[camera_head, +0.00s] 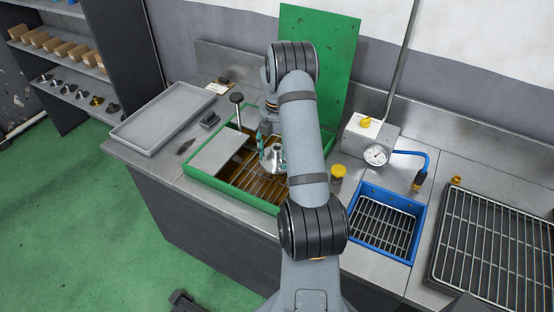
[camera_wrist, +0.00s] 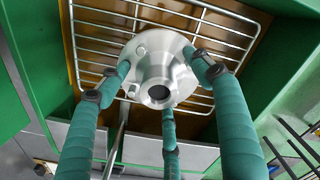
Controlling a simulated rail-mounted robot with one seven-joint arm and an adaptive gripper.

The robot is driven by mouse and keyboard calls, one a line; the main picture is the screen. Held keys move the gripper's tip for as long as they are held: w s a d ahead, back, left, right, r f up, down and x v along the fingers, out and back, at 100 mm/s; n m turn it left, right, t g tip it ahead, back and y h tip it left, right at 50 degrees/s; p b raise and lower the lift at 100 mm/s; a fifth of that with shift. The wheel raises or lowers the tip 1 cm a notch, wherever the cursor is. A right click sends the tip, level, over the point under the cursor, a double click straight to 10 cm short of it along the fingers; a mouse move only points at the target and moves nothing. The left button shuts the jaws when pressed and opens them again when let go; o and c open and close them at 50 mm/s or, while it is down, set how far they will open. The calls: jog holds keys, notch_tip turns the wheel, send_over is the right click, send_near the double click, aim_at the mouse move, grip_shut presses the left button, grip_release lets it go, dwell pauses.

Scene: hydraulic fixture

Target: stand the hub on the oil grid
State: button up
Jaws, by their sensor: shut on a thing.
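The hub (camera_head: 277,158) is a silver flanged metal piece with a central neck and bore; it also shows in the wrist view (camera_wrist: 158,72). My gripper (camera_head: 266,146) has teal fingers closed around the hub's flange, and the neck faces the wrist camera. The oil grid (camera_head: 262,188) is a wire rack in a green-rimmed tank with amber oil; its wires (camera_wrist: 205,40) show behind the hub in the wrist view. The hub is over the grid, its flange roughly parallel to the wires. I cannot tell whether it touches them. My arm hides the tank's right part.
A grey plate (camera_head: 217,152) covers the tank's left part, and a rod with a dark knob (camera_head: 237,98) rises behind it. The raised green lid (camera_head: 335,55) stands at the back. A blue basin (camera_head: 416,240) with a rack and a larger rack (camera_head: 490,245) lie right. The grey tray (camera_head: 163,117) is empty.

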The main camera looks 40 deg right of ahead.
aim_at(277, 160)
jog(key=shift+f+p, duration=0.4)
jog(key=shift+f, duration=1.5)
jog(key=shift+f, duration=0.15)
jog(key=o, duration=1.9)
jog(key=shift+o, duration=0.2)
notch_tip(277, 160, up, 12)
jog(key=shift+r+b, duration=0.2)
jog(key=shift+b, duration=0.45)
